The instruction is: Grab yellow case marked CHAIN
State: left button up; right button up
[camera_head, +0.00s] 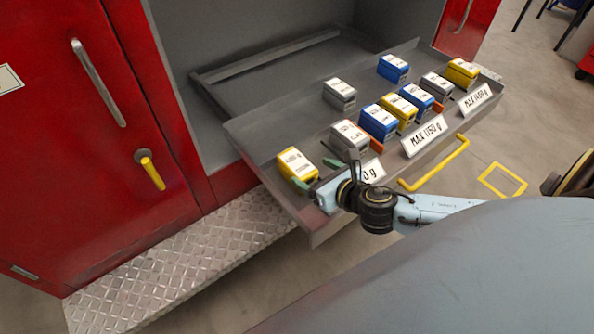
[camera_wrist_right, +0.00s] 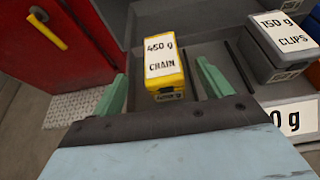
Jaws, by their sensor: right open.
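The yellow case marked CHAIN, 450 g (camera_wrist_right: 163,68), sits in the front-left part of the open drawer, its white label facing up. In the head view the same yellow case (camera_head: 297,163) is at the drawer's left end. My right gripper (camera_head: 318,175) is just in front of it. In the right wrist view its two green fingers (camera_wrist_right: 165,87) are spread apart, one to each side of the case's near end, with gaps on both sides. The fingers hold nothing. My left gripper is not in view.
A grey case marked CLIPS, 150 g (camera_wrist_right: 278,45), stands right of the yellow case. Several grey, blue and yellow cases stand farther right in the drawer (camera_head: 260,137). Weight signs such as MAX 1150 g (camera_head: 424,135) and a yellow handle (camera_head: 436,165) line its front.

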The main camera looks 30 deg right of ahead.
aim_at(297, 163)
jog(key=b+x, duration=0.1)
jog(key=x, duration=0.7)
jog(key=shift+w+d+f, duration=0.1)
jog(key=shift+w, duration=0.05)
jog(key=shift+c, duration=0.5)
jog(key=c, duration=1.3)
